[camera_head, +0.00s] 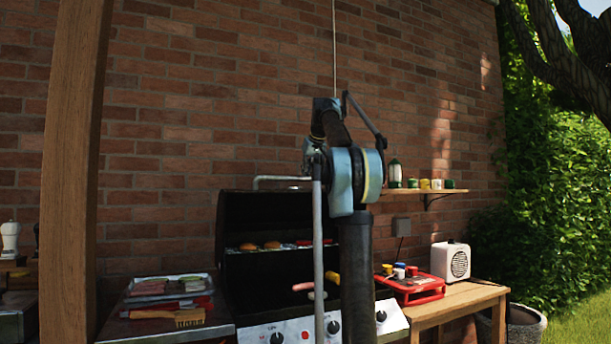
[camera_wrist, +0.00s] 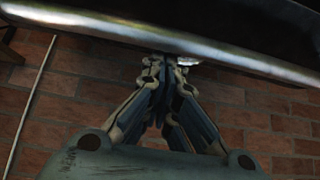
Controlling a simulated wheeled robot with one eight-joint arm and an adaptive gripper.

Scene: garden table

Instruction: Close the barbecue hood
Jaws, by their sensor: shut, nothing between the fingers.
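The barbecue (camera_head: 318,322) stands against the brick wall with its black hood (camera_head: 262,215) raised open. The hood's silver handle (camera_head: 275,178) runs along the top edge and passes behind my arm. My arm stands in front of the hood's right part, and I cannot make out my gripper in the head view. In the wrist view, my gripper (camera_wrist: 168,65) is shut and empty. Its fingertips are at a long shiny metal bar or edge (camera_wrist: 170,38) with a dark surface above it. I cannot tell whether they touch it.
Food lies on the grill racks (camera_head: 275,247). Trays (camera_head: 165,300) and a brush (camera_head: 180,319) lie on the left side shelf. A red case (camera_head: 412,290) and white radio (camera_head: 451,261) sit on the right wooden table (camera_head: 455,300). A wooden post (camera_head: 72,170) rises at left.

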